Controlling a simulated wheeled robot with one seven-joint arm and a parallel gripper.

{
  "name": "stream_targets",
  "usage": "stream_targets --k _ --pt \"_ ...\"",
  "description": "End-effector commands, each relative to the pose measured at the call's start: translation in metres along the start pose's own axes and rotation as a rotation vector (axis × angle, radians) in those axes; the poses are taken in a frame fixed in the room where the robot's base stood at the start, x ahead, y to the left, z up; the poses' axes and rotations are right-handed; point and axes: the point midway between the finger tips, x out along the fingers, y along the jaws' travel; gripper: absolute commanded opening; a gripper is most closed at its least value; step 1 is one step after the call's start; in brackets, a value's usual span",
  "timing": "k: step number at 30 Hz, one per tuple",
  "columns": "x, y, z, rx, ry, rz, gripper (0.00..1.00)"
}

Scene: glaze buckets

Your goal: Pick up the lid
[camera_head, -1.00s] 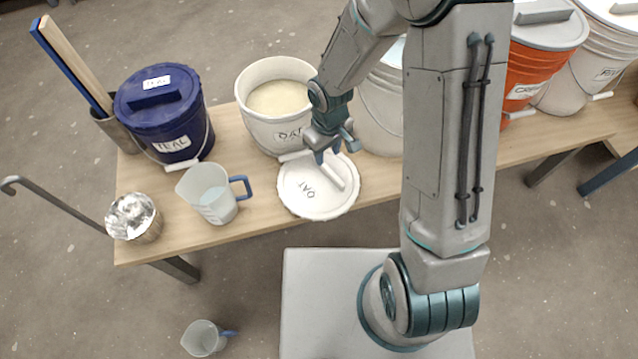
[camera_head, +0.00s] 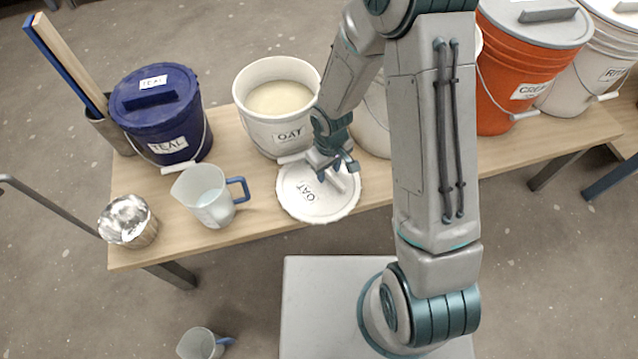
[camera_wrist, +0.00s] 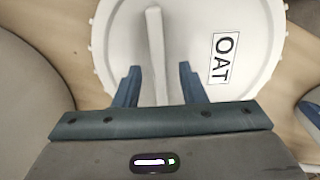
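The white lid (camera_head: 312,203), labelled OAT, lies flat on the wooden table in front of the open OAT bucket (camera_head: 277,128). A raised bar handle (camera_wrist: 157,45) runs across the lid's top. My gripper (camera_head: 337,172) is over the lid near the handle. In the wrist view my gripper (camera_wrist: 160,72) is open, with one blue finger on each side of the handle's near end. I see a gap between each finger and the handle. My arm hides part of the lid's far edge in the head view.
A measuring jug (camera_head: 211,195) stands left of the lid. An orange bucket (camera_head: 515,75) stands at the right. Another jug (camera_head: 200,344) is on the floor.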

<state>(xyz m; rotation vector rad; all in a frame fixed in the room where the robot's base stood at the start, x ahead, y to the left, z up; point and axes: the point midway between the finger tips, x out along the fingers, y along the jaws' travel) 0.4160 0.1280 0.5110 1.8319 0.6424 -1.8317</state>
Motion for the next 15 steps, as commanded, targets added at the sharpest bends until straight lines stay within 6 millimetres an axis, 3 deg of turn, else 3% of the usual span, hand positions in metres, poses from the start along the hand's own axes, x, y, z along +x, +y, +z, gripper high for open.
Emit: stream_targets --k 15 --pt "0.005 0.0 0.0 -0.001 0.0 0.0 0.37"
